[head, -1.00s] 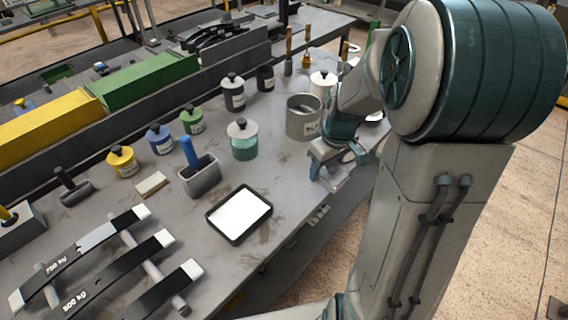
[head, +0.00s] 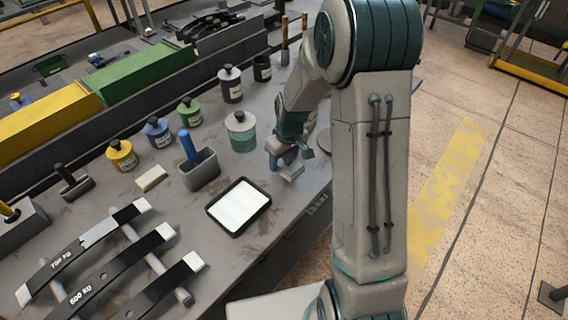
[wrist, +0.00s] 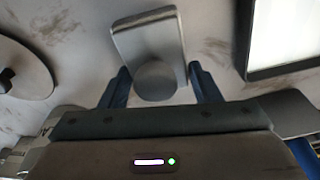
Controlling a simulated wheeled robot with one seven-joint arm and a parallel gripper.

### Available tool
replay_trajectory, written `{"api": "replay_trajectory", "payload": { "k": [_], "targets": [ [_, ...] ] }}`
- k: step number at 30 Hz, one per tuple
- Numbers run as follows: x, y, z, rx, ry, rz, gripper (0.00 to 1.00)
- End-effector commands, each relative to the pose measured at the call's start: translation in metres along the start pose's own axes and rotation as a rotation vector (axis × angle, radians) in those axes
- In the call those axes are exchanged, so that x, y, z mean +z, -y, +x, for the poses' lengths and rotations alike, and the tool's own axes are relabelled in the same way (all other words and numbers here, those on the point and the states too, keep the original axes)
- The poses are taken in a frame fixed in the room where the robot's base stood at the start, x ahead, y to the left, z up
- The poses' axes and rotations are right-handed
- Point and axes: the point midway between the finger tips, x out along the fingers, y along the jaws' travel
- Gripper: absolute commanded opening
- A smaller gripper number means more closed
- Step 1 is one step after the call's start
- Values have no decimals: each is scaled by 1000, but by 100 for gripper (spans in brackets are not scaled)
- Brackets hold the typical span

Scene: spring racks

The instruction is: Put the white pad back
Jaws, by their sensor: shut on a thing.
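My gripper (wrist: 158,88) is shut on a pale grey-white pad (wrist: 150,36) with a round grey knob; the knob sits between the blue fingers. In the head view my gripper (head: 287,164) holds the pad (head: 291,172) near the bench's right edge, to the right of the black-rimmed tray with a white surface. That tray (head: 264,209) lies flat on the bench, and its edge shows at the right of the wrist view (wrist: 247,62). The pad looks slightly above the bench; its exact height is unclear.
A teal-and-white lidded jar (head: 241,132) stands just behind my gripper. A grey holder (head: 201,175) with a blue handle is left of the tray.

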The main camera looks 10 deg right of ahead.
Motion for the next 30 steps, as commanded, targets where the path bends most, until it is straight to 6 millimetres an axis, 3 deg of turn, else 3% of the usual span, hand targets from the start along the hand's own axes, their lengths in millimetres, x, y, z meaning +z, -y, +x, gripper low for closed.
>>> {"api": "replay_trajectory", "payload": {
  "k": [6,19,20,22,30],
  "targets": [
    [5,0,26,-2,4,0,28],
    [6,0,34,-1,1,0,28],
    [5,0,32,-1,1,0,62],
    [5,0,32,-1,1,0,80],
    [5,0,31,-1,1,0,80]
  ]
}}
